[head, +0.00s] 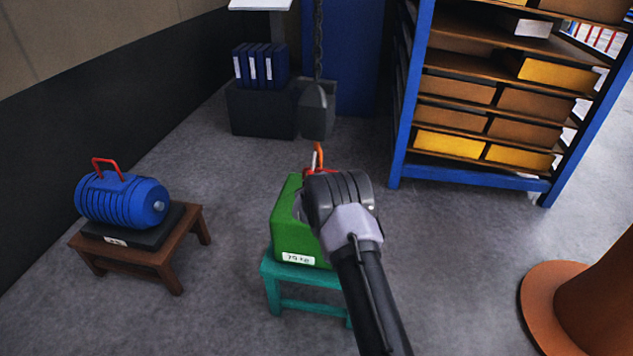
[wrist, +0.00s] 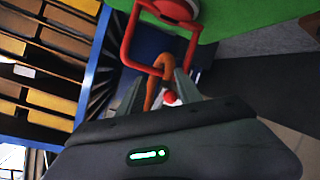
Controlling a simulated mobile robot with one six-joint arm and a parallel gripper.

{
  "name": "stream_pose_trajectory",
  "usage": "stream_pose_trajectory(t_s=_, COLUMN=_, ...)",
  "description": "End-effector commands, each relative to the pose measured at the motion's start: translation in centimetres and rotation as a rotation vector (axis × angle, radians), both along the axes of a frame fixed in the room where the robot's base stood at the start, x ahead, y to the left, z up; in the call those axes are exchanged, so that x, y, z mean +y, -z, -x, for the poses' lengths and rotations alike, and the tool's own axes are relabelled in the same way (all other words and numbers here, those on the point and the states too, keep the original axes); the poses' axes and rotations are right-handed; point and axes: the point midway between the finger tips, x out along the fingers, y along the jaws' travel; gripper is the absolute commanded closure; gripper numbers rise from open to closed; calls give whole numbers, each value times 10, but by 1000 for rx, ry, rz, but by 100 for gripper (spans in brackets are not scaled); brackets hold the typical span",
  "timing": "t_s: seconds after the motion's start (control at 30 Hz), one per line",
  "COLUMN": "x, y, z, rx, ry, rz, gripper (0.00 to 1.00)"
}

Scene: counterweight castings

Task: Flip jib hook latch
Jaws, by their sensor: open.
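The orange jib hook (head: 319,152) hangs under a dark hook block (head: 317,110) on a chain. In the wrist view the hook (wrist: 158,72) meets the red handle (wrist: 128,45) of the green casting (wrist: 245,18); I cannot tell for sure whether it is threaded through. A small red knob (wrist: 170,98), apparently the latch's end, shows beside the hook. My gripper (wrist: 158,92) is open, with its fingers on either side of the hook and knob; contact is unclear. In the head view my wrist hides the fingers and part of the green casting (head: 285,222).
The green casting stands on a teal stool (head: 292,282). A blue ribbed casting (head: 125,198) sits on a brown stool (head: 140,250) at left. A blue-framed shelf (head: 400,130) stands at back right, and an orange round object (head: 555,300) at lower right. Floor between the stools is clear.

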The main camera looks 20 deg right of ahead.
Motion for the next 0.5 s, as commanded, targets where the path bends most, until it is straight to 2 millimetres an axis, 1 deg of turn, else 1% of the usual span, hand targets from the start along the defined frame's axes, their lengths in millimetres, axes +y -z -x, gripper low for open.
stream_pose_trajectory(t_s=0.13, x=3, y=-5, z=5, rx=-1, ry=0, rz=2, gripper=59)
stream_pose_trajectory(t_s=0.23, x=11, y=-14, z=20, rx=2, ry=-1, rz=1, gripper=59)
stream_pose_trajectory(t_s=0.37, x=29, y=-31, z=54, rx=2, ry=-3, rz=1, gripper=59)
stream_pose_trajectory(t_s=0.4, x=35, y=-35, z=66, rx=3, ry=-1, rz=0, gripper=59)
stream_pose_trajectory(t_s=0.5, x=50, y=-47, z=93, rx=2, ry=-3, rz=0, gripper=59)
